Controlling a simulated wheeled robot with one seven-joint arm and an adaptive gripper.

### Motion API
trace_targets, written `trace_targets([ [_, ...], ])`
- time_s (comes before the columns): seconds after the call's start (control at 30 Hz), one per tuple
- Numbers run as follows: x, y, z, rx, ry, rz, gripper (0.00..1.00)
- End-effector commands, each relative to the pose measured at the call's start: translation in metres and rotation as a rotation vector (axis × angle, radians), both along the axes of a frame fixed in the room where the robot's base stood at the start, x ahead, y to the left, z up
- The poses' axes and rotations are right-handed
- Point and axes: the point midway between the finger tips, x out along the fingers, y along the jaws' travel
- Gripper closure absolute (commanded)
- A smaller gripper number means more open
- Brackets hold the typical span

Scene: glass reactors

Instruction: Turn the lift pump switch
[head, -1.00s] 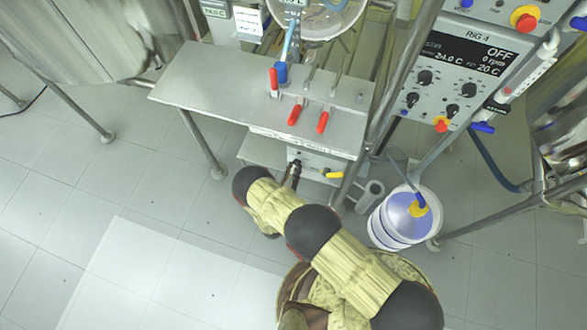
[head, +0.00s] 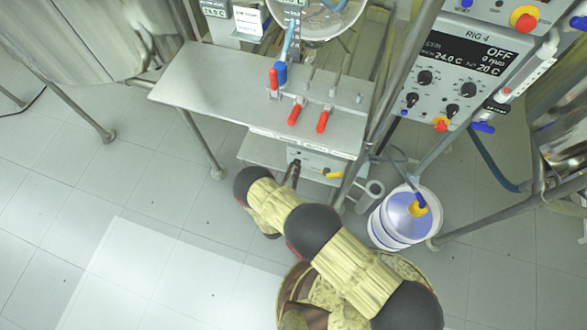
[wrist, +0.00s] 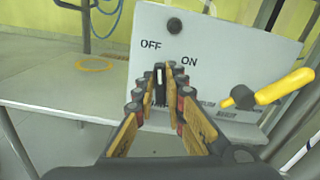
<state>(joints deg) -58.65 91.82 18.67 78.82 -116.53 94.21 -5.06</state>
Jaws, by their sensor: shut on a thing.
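The lift pump switch (wrist: 160,74) is a small dark knob with a light line on a pale grey panel (wrist: 232,62), below the words OFF and ON. My gripper (wrist: 160,82) is in front of the panel, with its two fingers closed in on either side of the knob and shut on it. The light line on the knob looks about upright. In the head view, the panel front (head: 318,163) sits under the steel bench, and my gripper (head: 292,170) reaches its left part. The knob itself is hidden there.
The steel bench (head: 200,85) with red-handled valves (head: 294,115) stands above. A white and blue bucket (head: 392,222) stands on the floor at right. The floor at left is free.

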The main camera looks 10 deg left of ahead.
Motion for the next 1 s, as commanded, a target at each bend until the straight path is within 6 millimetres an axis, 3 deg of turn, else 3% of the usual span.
trace_targets([
  [0.7, -0.0004, -0.0063, -0.0006, 0.631, -0.048, 0.001, 1.0],
  [1.0, -0.0004, -0.0081, -0.0017, 0.82, -0.063, 0.001, 1.0],
])
